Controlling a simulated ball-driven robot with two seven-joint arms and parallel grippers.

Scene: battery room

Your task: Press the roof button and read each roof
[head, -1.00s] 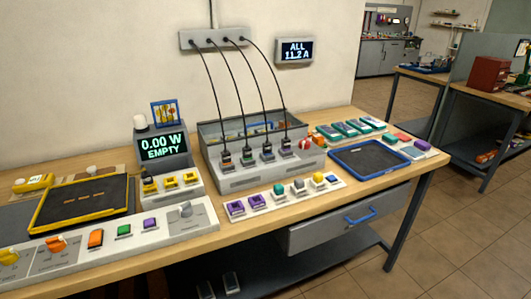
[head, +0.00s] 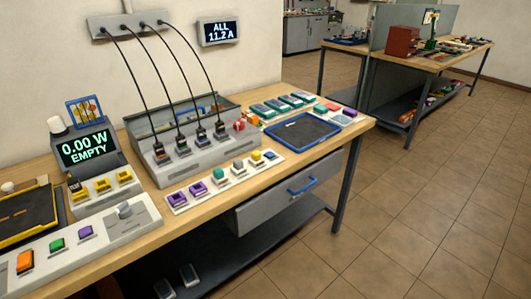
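A slanted display (head: 86,147) on the bench at the left reads "0.00 W EMPTY". A wall display (head: 220,31) reads "ALL 11.2 A". A pale strip (head: 182,208) holds purple, green, grey, yellow and blue pieces. I cannot tell which button is the roof button, and no label for a roof is readable. Neither gripper is in view.
A grey open box (head: 145,128) has several black cables running up to a wall socket bar (head: 127,24). A blue-rimmed tray (head: 334,131) lies at the bench's right end. A drawer with a blue handle (head: 302,189) is below. Tiled floor (head: 430,200) is clear at right.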

